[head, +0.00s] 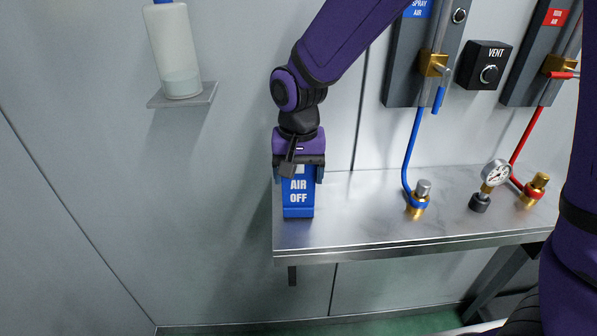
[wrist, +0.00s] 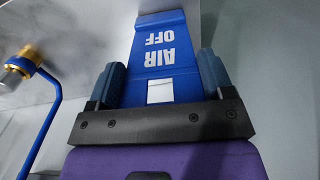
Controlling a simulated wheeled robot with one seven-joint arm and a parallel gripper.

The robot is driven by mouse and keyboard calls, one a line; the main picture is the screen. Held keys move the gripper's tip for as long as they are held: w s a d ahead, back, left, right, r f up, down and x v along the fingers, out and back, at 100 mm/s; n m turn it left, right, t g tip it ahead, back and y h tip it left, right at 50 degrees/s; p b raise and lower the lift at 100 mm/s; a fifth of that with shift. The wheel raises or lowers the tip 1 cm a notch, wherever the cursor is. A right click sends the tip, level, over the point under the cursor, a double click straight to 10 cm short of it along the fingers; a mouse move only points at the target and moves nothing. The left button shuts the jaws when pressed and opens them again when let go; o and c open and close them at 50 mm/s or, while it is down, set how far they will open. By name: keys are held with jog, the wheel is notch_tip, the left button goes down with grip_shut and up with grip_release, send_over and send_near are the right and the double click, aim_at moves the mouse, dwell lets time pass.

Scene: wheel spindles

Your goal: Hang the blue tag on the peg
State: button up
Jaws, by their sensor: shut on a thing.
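The blue tag (head: 298,211) reads "AIR OFF" in white and hangs upright below my gripper (head: 297,178), in front of the left end of the metal bench. My gripper is shut on its upper part. In the wrist view the tag (wrist: 160,60) lies between the two blue-grey finger pads of my gripper (wrist: 160,82), with a pale square opening near the palm. I cannot tell whether the tag's lower end touches the bench. I cannot make out a peg for certain in either view.
The steel bench (head: 350,238) holds a blue-hosed brass fitting (head: 417,200), a gauge (head: 495,173) and a red-hosed fitting (head: 535,188). A VENT box (head: 485,65) and valve panels (head: 403,75) are on the wall. A bottle (head: 172,50) stands on a small shelf (head: 205,95) at left.

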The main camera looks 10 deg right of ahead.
jog(key=shift+f, duration=0.15)
jog(key=o, duration=1.2)
notch_tip(320, 180, up, 11)
jog(key=shift+s, duration=0.25)
